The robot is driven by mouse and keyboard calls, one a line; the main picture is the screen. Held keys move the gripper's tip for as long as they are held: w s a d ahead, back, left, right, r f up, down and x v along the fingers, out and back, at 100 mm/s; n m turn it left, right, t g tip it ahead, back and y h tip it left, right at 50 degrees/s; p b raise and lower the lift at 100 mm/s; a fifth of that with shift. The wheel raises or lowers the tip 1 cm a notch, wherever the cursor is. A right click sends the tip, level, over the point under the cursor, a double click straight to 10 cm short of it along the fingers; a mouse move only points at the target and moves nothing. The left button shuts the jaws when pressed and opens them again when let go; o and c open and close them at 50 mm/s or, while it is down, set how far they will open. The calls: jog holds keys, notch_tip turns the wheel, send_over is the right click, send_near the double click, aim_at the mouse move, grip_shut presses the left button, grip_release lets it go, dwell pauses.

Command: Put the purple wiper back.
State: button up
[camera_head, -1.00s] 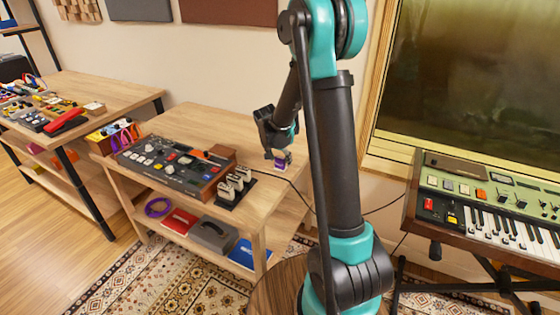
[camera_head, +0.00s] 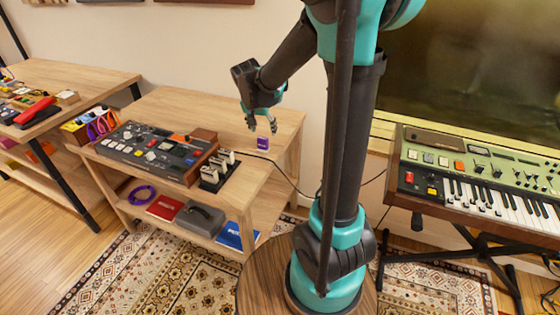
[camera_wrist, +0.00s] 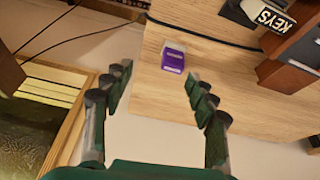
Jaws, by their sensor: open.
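The purple wiper (camera_head: 262,144) is a small purple block with a pale top. It stands on the right part of the wooden bench top (camera_head: 235,118), near a black cable. My gripper (camera_head: 262,126) is open and empty just above it, apart from it. In the wrist view the wiper (camera_wrist: 173,57) lies beyond the open fingertips (camera_wrist: 158,76), between their lines and nearer the right one. White lettering on its purple side is too small to read.
A mixer (camera_head: 157,148) and a black rack of white-labelled pieces (camera_head: 216,172) stand left of the wiper. One label reads KEYS (camera_wrist: 272,18). The lower shelf holds a grey case (camera_head: 200,217) and a blue item (camera_head: 237,235). A keyboard (camera_head: 480,185) stands at right.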

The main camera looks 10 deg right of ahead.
jog(key=s+d+f+n+y, duration=0.1)
jog(key=s+d+f+n, duration=0.1)
jog(key=s, duration=0.9)
jog(key=s+d+f+n+y, duration=0.1)
jog(key=s+d+f+n, duration=0.2)
jog(key=s, duration=0.9)
notch_tip(320, 180, down, 2)
jog(key=shift+f+n+t, duration=0.1)
jog(key=shift+n+t, duration=0.2)
jog(key=shift+n, duration=0.3)
jog(key=shift+s, duration=0.1)
